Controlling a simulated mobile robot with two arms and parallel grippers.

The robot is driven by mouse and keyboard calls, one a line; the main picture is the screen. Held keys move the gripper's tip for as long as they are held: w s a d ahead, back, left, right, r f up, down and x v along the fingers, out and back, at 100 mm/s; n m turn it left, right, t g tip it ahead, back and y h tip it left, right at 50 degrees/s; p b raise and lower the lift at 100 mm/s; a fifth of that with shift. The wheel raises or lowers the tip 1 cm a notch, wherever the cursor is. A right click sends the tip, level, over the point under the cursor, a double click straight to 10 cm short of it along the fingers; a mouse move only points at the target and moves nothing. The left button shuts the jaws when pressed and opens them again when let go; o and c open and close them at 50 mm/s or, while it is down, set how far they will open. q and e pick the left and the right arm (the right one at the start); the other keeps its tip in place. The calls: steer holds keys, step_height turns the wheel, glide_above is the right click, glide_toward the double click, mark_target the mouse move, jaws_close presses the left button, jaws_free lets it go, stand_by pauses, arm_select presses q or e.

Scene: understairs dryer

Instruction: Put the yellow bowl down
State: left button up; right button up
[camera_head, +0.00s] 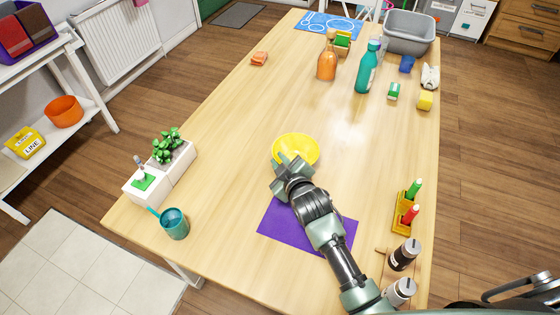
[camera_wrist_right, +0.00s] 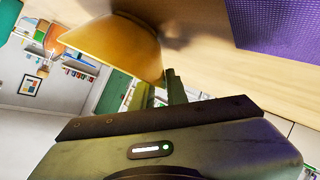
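The yellow bowl (camera_head: 296,143) is upright at the middle of the wooden table, beyond the purple mat (camera_head: 285,228). My right gripper (camera_head: 288,161) is at the bowl's near rim. In the right wrist view the bowl (camera_wrist_right: 118,42) looks orange, and its rim sits at the fingertips (camera_wrist_right: 160,90). The fingers appear closed on the rim, though the contact is partly hidden. The bowl's base is close to the tabletop with a shadow beside it; I cannot tell whether it touches. The purple mat also shows in the wrist view (camera_wrist_right: 280,30). My left gripper is not in view.
A planter (camera_head: 160,175) and teal mug (camera_head: 174,224) stand at the left edge. An orange bottle (camera_head: 326,65) and teal bottle (camera_head: 367,70) stand farther back. A marker holder (camera_head: 405,212) is at the right. The table around the bowl (camera_head: 235,145) is clear.

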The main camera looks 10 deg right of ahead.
steer(key=o, duration=0.3)
